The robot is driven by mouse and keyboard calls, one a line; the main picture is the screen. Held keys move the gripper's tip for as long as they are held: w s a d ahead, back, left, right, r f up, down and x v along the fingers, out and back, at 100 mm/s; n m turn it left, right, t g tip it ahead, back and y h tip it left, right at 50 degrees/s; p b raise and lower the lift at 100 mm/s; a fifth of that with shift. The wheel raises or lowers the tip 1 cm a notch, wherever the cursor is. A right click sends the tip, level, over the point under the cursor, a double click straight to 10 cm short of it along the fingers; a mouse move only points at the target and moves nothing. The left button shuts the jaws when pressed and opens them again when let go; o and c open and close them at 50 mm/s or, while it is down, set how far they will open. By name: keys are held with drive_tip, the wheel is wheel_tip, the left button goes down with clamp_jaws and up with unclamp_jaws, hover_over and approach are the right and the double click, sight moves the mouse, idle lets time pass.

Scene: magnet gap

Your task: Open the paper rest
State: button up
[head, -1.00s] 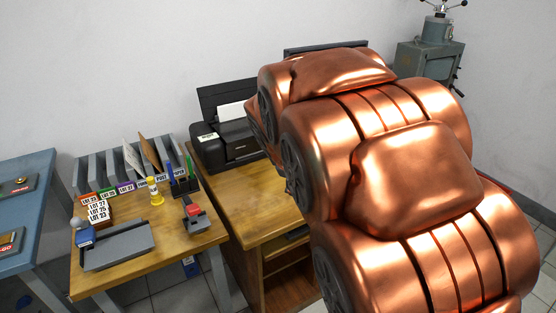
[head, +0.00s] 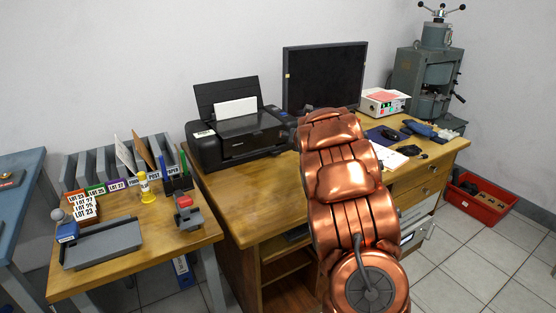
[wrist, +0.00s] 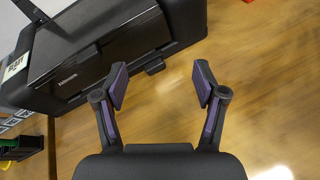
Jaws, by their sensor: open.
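The black printer (head: 240,137) stands on the back left of the wooden desk. Its raised rear panel (head: 226,97) has a white sheet (head: 236,109) in front of it. In the wrist view the printer's front (wrist: 95,55) fills the upper left, with a small dark tab (wrist: 154,66) sticking out low at its edge. I cannot tell for sure which part is the paper rest. My gripper (wrist: 160,84) is open and empty, above the desk just in front of the printer, its fingertips near the tab. In the head view my arm hides it.
The desk (head: 250,205) is bare in front of the printer. A dark monitor (head: 324,77) and a white-and-red box (head: 384,102) stand to the right. A lower side table (head: 190,240) holds a stamp, tray and file slots. A red bin (head: 480,200) sits on the floor.

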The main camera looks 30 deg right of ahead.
sight(277, 152)
drive_tip(key=f+n+y, duration=0.1)
drive_tip(key=f, duration=0.1)
drive_tip(key=w+f+n+b, duration=0.1)
drive_tip(key=f+n, duration=0.1)
drive_tip(key=f+n+y, duration=0.1)
drive_tip(key=f, duration=0.1)
drive_tip(key=shift+w+f+n+t+y, duration=0.3)
drive_tip(key=shift+w+f+n, duration=0.05)
drive_tip(key=shift+n, duration=0.05)
drive_tip(key=shift+w+a+f+n+y+b, duration=0.1)
drive_tip(key=shift+w+f+n+y+b, duration=0.1)
drive_tip(key=shift+f+n, duration=0.15)
drive_tip(key=shift+w+a+f+n+y+b, duration=0.1)
drive_tip(key=shift+f+n+y, duration=0.1)
drive_tip(key=shift+f+n, duration=0.15)
drive_tip(key=shift+p+x, duration=1.1)
drive_tip(key=shift+x, duration=2.6)
drive_tip(key=shift+c, duration=0.2)
clamp_jaws()
